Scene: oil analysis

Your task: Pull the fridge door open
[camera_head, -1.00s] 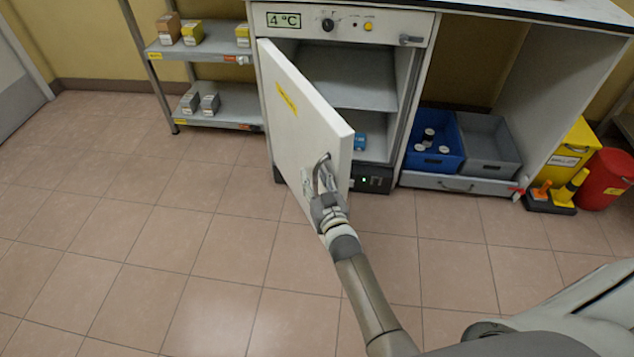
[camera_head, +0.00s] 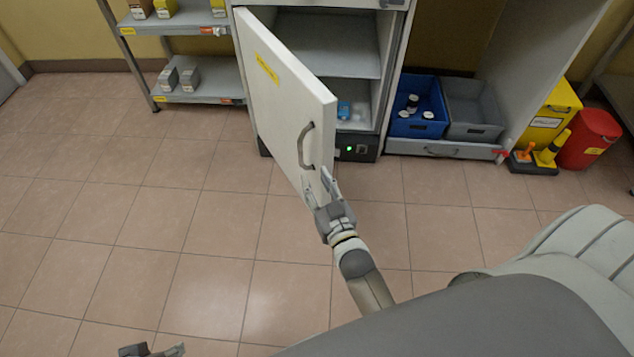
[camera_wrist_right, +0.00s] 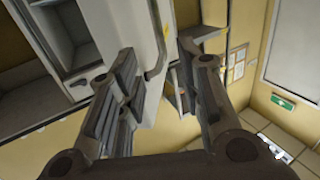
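The white fridge door (camera_head: 280,100) stands ajar, swung out toward me, with a yellow label on its outer face. Its grey curved handle (camera_head: 303,147) is near the free edge. My right gripper (camera_head: 318,184) is open and empty at the lower part of that edge, just below the handle and off it. In the right wrist view the handle (camera_wrist_right: 158,52) shows beyond my spread fingers. The fridge interior (camera_head: 330,45) shows a shelf and a small blue item low down. My left gripper (camera_head: 152,350) is only partly visible at the bottom edge.
A metal shelf unit (camera_head: 200,97) with small boxes stands left of the fridge. A blue bin (camera_head: 418,125) and a grey bin (camera_head: 470,131) sit right of it, with yellow and red containers farther right. The tiled floor before the door is clear.

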